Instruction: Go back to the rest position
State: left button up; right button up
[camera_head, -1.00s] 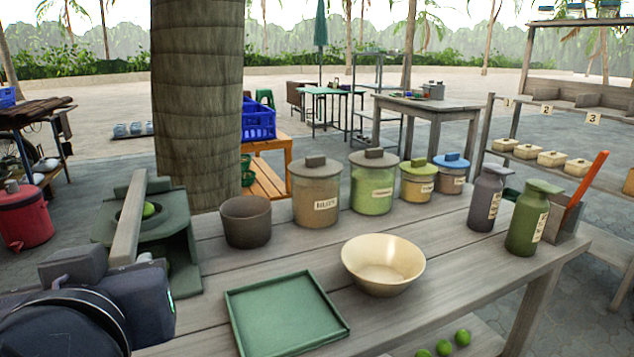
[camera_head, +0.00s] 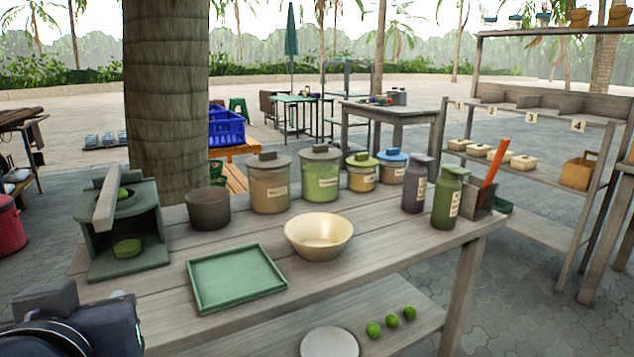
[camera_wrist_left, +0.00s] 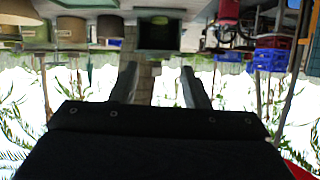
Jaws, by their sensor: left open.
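My left arm shows at the lower left corner of the head view, in front of the table's near edge; its fingertips are out of that view. In the left wrist view, which is upside down, my left gripper (camera_wrist_left: 160,88) has its two fingers apart with nothing between them. The wooden table (camera_head: 400,258) stands ahead, clear of the arm. On it are a green press (camera_head: 122,225) with a green lime, a green tray (camera_head: 236,277), a cream bowl (camera_head: 319,235) and a dark clay pot (camera_head: 208,208). My right gripper is not in view.
The lower shelf holds several limes (camera_head: 392,320) and a round pale disc (camera_head: 329,342). A thick trunk (camera_head: 166,95) rises behind the table. Paved floor (camera_head: 530,300) is open at the right.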

pick_arm(q)
jog(key=s+f+m+g+h, duration=0.3)
jog(key=f+g+h, duration=0.45)
jog(key=f, duration=1.95)
notch_tip(320, 180, up, 35)
jog(key=d+t+h+p, duration=0.1)
jog(key=h+p, duration=0.1)
jog(key=p, duration=3.4)
jog(key=shift+s+d+f+m+h, duration=0.2)
jog(key=shift+s+d+m+h, duration=0.05)
jog(key=shift+s+m+h, duration=0.1)
